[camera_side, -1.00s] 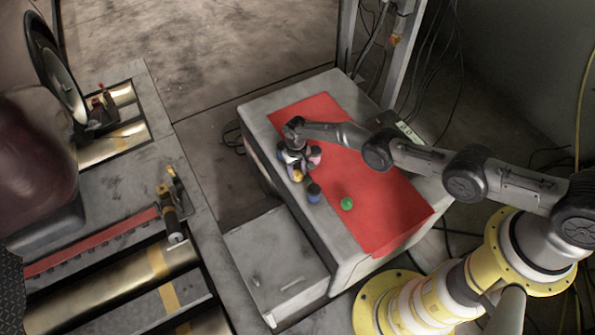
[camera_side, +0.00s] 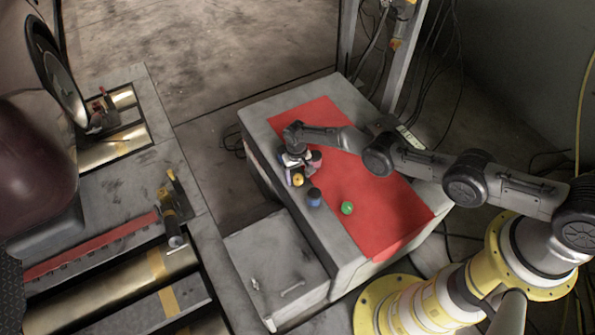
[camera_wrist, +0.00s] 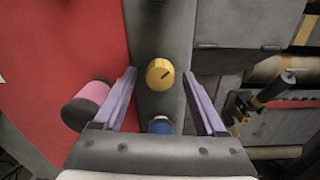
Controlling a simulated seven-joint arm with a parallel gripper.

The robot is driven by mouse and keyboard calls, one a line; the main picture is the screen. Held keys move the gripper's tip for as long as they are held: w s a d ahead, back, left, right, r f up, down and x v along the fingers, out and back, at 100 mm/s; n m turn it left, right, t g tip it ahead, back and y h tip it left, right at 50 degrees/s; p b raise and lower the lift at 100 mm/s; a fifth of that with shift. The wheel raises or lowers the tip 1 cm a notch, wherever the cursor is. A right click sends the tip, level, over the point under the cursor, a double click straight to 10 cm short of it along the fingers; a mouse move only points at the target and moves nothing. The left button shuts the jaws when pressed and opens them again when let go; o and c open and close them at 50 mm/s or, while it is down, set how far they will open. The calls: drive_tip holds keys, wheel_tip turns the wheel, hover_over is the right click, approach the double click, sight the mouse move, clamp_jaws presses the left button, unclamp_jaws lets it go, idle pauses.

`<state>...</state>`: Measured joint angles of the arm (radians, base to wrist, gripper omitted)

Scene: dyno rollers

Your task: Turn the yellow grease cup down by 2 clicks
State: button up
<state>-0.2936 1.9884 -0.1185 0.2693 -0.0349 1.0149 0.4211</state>
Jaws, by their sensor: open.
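The yellow grease cup (camera_wrist: 160,74) stands on the grey edge strip of the bench, its round top showing a dark pointer line in the wrist view. In the side view the yellow cup (camera_side: 298,180) shows just below my gripper (camera_side: 296,172). In the wrist view my gripper (camera_wrist: 165,95) is open, with one purple finger on each side of the yellow cup and clear gaps to both. Whether the fingertips are level with the cup or above it I cannot tell.
The red mat (camera_side: 385,215) is mostly clear.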

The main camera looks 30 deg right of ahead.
sight(298, 177)
drive_tip(key=shift+r, duration=0.1)
drive_tip(key=shift+w+r, duration=0.15)
drive_tip(key=shift+r, duration=1.25)
wheel_tip(298, 177, up, 11)
drive_tip(key=shift+a, duration=0.2)
drive_tip(key=shift+f, duration=0.1)
